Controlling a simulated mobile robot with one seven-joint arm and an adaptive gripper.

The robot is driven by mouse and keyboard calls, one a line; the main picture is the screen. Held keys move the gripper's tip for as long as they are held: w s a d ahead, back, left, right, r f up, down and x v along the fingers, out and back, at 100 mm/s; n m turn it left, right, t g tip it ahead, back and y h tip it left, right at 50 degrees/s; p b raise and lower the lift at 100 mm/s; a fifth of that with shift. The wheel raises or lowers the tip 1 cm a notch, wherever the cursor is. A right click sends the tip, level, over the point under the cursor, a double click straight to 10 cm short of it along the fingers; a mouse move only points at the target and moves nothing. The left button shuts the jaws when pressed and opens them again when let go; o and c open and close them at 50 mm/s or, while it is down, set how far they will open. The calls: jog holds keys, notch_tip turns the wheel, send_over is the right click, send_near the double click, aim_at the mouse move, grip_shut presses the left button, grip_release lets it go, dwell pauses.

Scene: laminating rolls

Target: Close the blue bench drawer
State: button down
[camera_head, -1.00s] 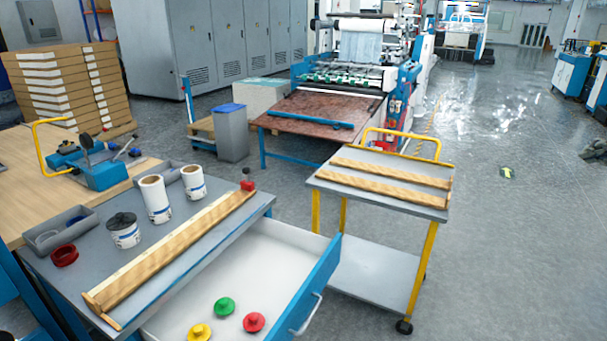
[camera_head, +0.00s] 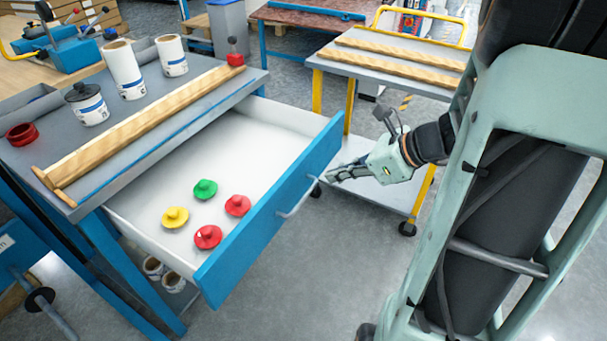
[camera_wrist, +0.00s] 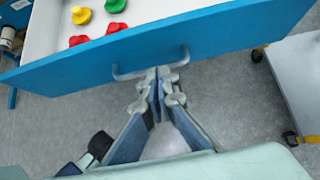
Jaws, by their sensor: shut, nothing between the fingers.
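The blue bench drawer (camera_head: 270,220) stands pulled out from the grey-topped bench, with its white inside open to view. Its pale bar handle (camera_head: 297,197) is on the blue front, and the handle also shows in the wrist view (camera_wrist: 151,66). Inside lie a green knob (camera_head: 205,189), a yellow knob (camera_head: 175,217) and two red knobs (camera_head: 208,237). My gripper (camera_head: 332,174) is shut and empty, in front of the drawer front, to the right of the handle in the head view. In the wrist view its fingertips (camera_wrist: 158,76) appear at the handle; I cannot tell whether they touch.
The bench top (camera_head: 75,150) holds a long wooden strip (camera_head: 150,125), white rolls (camera_head: 123,68) and a red ring (camera_head: 21,134). A yellow-legged cart (camera_head: 400,75) stands behind my gripper. Bare floor (camera_head: 290,290) lies in front of the drawer.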

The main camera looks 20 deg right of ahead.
aim_at(297, 187)
jog(key=b+x, duration=0.3)
jog(key=x, duration=0.6)
jog(key=shift+w+a+f+b, duration=0.2)
jog(key=shift+a+f+b, duration=0.05)
jog(key=shift+b, duration=0.1)
